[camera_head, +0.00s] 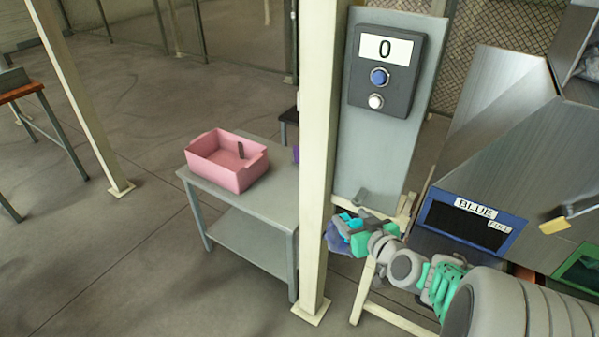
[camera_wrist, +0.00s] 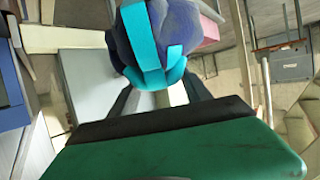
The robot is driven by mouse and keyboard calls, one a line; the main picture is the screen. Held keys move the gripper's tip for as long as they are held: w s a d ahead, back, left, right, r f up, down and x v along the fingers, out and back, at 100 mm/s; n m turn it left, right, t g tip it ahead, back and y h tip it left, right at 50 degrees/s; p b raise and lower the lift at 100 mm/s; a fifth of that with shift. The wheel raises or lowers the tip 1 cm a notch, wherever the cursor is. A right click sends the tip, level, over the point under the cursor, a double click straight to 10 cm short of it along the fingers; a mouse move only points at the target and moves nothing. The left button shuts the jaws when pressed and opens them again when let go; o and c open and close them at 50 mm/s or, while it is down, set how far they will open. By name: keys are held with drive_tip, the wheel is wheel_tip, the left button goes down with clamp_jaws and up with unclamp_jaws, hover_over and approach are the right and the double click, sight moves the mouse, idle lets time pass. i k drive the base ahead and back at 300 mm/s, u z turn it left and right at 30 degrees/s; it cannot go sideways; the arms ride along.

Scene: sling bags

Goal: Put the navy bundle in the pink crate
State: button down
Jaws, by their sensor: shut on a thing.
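The navy bundle (camera_wrist: 178,25) fills the top middle of the wrist view, a rounded navy shape with bright cyan bands. My gripper (camera_wrist: 158,88) is shut on it, with a dark finger on each side below the bundle. In the head view the bundle (camera_head: 336,238) hangs at my gripper (camera_head: 352,230), just right of the cream post and partly hidden by the gripper. The pink crate (camera_head: 225,175) stands on a grey table left of the post, well apart from my gripper. A small dark item (camera_head: 241,150) shows inside the crate.
The cream post (camera_head: 318,160) stands between my gripper and the grey table (camera_head: 262,197). A grey panel with a counter reading 0 (camera_head: 385,50) rises behind my gripper. A blue-framed bin labelled BLUE, FULL (camera_head: 468,222) is at right.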

sight(220, 160)
drive_tip(key=u, duration=0.8)
drive_tip(key=i, duration=1)
drive_tip(key=u, duration=0.95)
drive_tip(key=i, duration=1.4)
drive_tip(key=z, duration=0.5)
drive_tip(key=i, duration=0.6)
drive_tip(key=z, duration=0.2)
